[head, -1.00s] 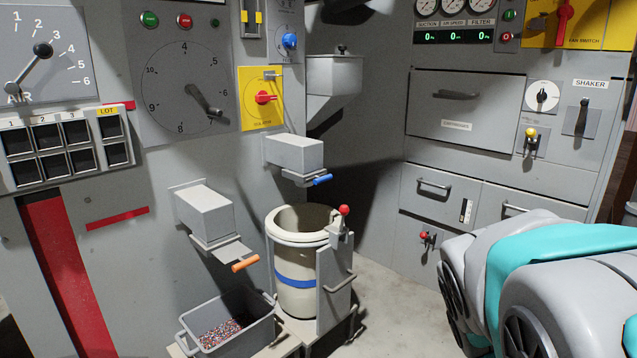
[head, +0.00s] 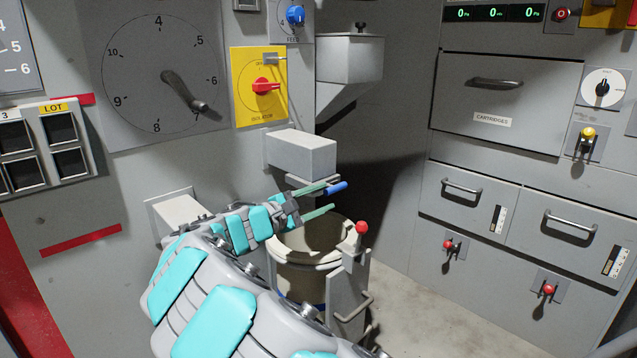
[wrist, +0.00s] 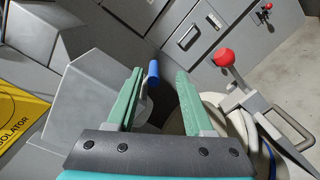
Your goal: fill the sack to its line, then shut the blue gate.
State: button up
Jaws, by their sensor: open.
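The blue gate's handle (head: 337,188) sticks out from under a grey box chute (head: 302,155) on the wall. The beige sack (head: 300,278) hangs open below it. Its inner wall shows, its bottom does not; my arm hides nearly all of its blue line. My gripper (head: 331,199) is open above the sack's mouth, its green fingers pointing at the blue handle. In the wrist view my gripper (wrist: 160,70) has the blue handle (wrist: 153,73) between its fingertips, closer to the left finger. I cannot tell if they touch. No scrap is seen falling.
A red-knobbed lever (head: 361,228) stands at the sack's right rim, close to my gripper. A grey hopper (head: 348,60) hangs behind the chute. My arm covers the lower left chute. Drawers (head: 468,200) line the right wall; the floor (head: 410,310) before them is clear.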

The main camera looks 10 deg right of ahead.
aim_at(335, 190)
jog(key=shift+w+a+f+n+t, duration=0.15)
jog(key=shift+w+a+n+t, duration=0.15)
jog(key=shift+w+a, duration=0.25)
jog(key=x, duration=0.7)
jog(key=shift+w+d, duration=0.15)
jog(key=shift+d, duration=0.05)
jog(key=shift+c, duration=0.2)
jog(key=c, duration=0.8)
jog(key=shift+f, duration=0.15)
